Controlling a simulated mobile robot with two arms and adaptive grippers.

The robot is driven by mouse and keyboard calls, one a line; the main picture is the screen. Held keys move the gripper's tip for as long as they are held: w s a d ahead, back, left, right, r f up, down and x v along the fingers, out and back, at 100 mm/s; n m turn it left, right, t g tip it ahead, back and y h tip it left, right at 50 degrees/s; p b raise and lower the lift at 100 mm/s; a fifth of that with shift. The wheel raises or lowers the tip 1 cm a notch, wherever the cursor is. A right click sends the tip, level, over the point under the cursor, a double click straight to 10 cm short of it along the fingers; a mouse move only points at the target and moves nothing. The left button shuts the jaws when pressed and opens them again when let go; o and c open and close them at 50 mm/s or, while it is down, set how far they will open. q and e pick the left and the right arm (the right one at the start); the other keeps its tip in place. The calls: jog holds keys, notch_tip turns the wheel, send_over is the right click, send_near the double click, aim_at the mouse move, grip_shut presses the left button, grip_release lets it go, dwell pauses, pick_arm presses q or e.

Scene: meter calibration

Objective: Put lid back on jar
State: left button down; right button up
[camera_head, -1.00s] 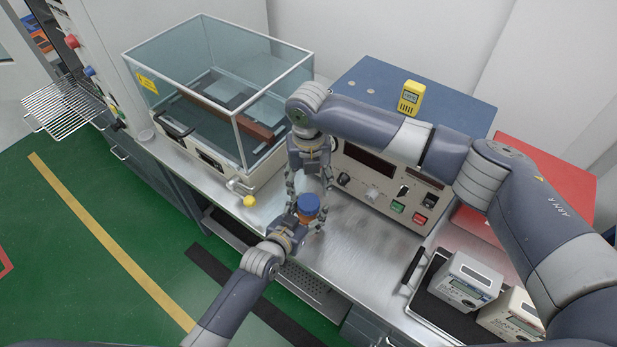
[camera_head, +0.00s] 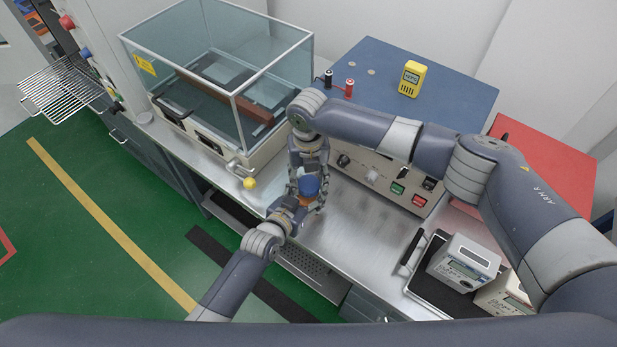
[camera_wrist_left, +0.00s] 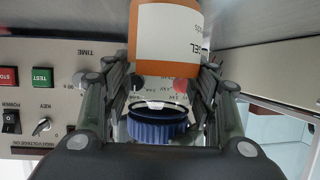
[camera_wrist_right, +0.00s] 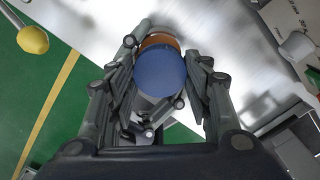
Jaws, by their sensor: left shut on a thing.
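My left gripper (camera_wrist_left: 168,75) is shut on the jar (camera_wrist_left: 166,32), orange with a white label. The jar stands roughly upright in the air; the left wrist picture is upside down. The blue ribbed lid (camera_wrist_left: 157,124) is apart from the jar, a small gap above its top. My right gripper (camera_wrist_right: 160,62) comes from above with its fingers on both sides of the lid (camera_wrist_right: 159,76), apparently holding it. In the head view the lid (camera_head: 310,184) is above the jar (camera_head: 307,200).
A glass enclosure (camera_head: 270,85) stands left of the grippers. A control panel (camera_head: 380,185) is close behind them, with a yellow meter (camera_head: 410,80) on the blue box (camera_head: 455,95). A dark tray (camera_head: 433,285) with white meters is right. The steel worktop (camera_head: 350,235) is clear in front.

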pick_arm(q)
jog(key=shift+f, duration=0.1)
pick_arm(e)
jog(key=m, duration=0.3)
jog(key=o, duration=1.2)
jog(key=shift+r, duration=0.1)
jog(key=shift+r, duration=2.2)
jog(key=shift+c, duration=0.7)
